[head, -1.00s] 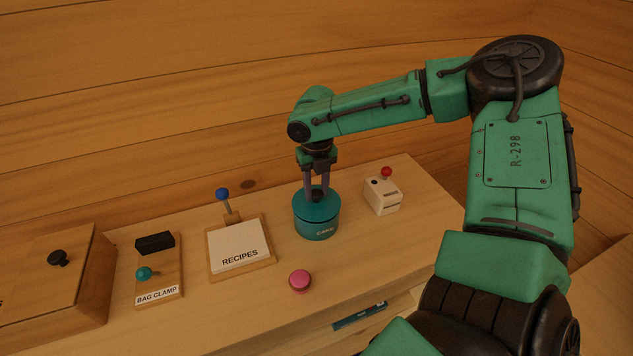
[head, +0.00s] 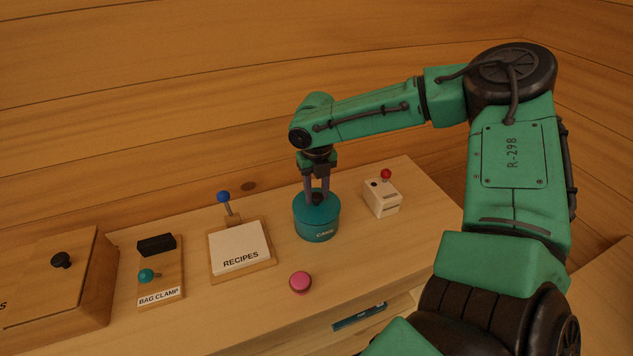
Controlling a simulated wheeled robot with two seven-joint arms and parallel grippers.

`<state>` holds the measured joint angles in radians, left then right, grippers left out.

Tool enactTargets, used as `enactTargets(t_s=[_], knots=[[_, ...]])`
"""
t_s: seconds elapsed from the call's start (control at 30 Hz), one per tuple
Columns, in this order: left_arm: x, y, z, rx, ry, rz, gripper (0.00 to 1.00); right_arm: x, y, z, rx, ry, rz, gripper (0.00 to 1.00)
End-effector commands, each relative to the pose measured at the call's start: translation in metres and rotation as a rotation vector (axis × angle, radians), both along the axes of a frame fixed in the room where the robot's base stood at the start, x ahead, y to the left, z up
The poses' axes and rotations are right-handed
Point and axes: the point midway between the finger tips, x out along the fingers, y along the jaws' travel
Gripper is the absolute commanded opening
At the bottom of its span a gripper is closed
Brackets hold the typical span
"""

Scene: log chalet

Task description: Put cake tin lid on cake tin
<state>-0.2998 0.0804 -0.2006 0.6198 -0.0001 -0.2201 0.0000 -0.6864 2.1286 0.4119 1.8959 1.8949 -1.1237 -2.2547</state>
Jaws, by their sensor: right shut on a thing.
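The teal cake tin (head: 316,229) stands upright on the wooden counter and has a "CAKE" label on its front. The teal lid (head: 303,207) with a dark knob sits level on top of the tin, its rim lined up with the tin's wall as far as I can see. My right gripper (head: 317,196) points straight down from above and is shut on the lid's knob. My left gripper is not in view.
On the counter (head: 225,310) stand a small white box with a red knob (head: 382,197), a recipes holder (head: 240,248), a bag clamp board (head: 160,271), a pink round thing (head: 300,283) and a wooden box (head: 60,280). An open drawer (head: 362,316) shows below the front edge.

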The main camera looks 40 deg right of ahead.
Motion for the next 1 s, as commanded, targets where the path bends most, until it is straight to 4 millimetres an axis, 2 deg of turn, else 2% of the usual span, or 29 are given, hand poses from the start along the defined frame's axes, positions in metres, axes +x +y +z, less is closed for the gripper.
enactTargets(t_s=[0.97,1.0], knots=[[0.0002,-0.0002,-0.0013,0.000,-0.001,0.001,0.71,0.0004,-0.0001,-0.0068,0.000,-0.001,0.000,0.00],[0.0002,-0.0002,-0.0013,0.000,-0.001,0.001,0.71,0.0004,-0.0001,-0.0068,0.000,-0.001,0.000,0.41]])
